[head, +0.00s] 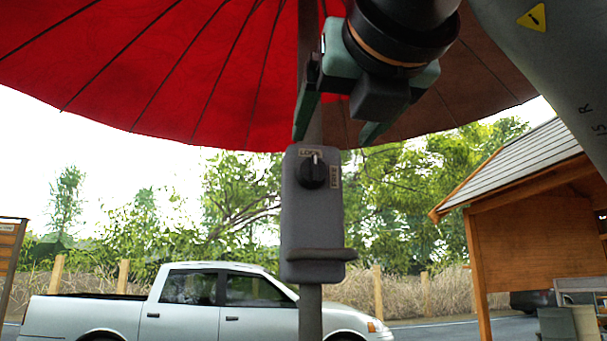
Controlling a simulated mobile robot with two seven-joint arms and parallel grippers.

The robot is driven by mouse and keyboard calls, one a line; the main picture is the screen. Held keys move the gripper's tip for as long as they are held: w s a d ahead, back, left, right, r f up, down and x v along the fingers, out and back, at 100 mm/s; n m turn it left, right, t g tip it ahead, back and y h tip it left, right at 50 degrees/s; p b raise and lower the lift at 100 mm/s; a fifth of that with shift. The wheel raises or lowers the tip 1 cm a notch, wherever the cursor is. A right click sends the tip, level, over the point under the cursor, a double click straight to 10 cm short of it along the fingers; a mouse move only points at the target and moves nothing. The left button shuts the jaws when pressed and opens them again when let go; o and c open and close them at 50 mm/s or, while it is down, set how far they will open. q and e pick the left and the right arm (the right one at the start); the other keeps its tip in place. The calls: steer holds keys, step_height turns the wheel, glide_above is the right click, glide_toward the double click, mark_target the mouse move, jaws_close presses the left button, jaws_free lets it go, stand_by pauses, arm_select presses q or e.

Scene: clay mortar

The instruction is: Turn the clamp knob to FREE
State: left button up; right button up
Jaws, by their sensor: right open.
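The clamp knob (312,172) is a round black knob on the upper face of a grey clamp box (312,225) fixed around a pole. Its white pointer mark points up at the LOCK label (310,152). The FREE label (334,176) is written sideways to the right of the knob. My right gripper (335,135) comes from the upper right, with its green fingers spread apart and empty. The fingertips are just above the knob in the picture, apart from it. My left gripper is not in view.
A red parasol canopy (180,75) spreads overhead on the grey pole (310,310). A ledge (318,254) juts from the clamp box's lower part. A white pickup truck (190,305) stands behind, and a wooden hut (530,220) is at the right. Space beside the box looks clear.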

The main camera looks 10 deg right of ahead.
mark_target(314, 167)
steer(key=w+p, duration=0.2)
steer(key=w, duration=0.8)
steer(key=shift+p, duration=0.35)
jaws_close()
